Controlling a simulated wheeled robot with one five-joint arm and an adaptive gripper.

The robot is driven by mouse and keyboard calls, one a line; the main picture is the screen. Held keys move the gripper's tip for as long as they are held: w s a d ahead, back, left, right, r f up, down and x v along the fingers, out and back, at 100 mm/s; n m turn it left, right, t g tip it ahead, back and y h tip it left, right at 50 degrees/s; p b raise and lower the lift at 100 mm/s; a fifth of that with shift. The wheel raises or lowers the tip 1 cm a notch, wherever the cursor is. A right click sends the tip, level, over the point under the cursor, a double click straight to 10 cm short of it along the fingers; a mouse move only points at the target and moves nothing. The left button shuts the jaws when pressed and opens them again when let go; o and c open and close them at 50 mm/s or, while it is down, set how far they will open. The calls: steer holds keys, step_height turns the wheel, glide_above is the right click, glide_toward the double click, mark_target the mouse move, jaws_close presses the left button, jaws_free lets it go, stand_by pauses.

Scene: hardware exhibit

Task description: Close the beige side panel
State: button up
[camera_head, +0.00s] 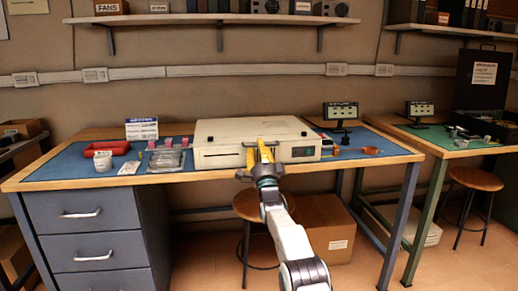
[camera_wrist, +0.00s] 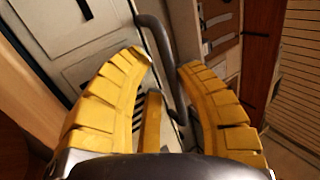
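The beige computer case (camera_head: 215,158) lies flat on the blue mat of the workbench, with its beige panel (camera_head: 240,127) on top. I cannot tell from here how far the panel stands open. My gripper (camera_head: 258,154) is at the front of the case, over its middle. In the wrist view, its yellow fingers (camera_wrist: 164,64) are spread on both sides of a dark bar handle (camera_wrist: 155,30). The handle runs between the fingertips, and I see no clear contact. The case's beige front (camera_wrist: 85,45) fills the left of the wrist view.
A stool (camera_head: 250,207) and a cardboard box (camera_head: 325,225) stand beneath. The floor at lower right is clear.

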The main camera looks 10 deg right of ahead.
steer(key=shift+s, duration=0.2)
steer(key=v, duration=1.1)
steer(key=shift+s+f, duration=0.2)
steer(key=shift+s, duration=0.05)
stand_by(0.5)
steer(key=shift+r, duration=0.1)
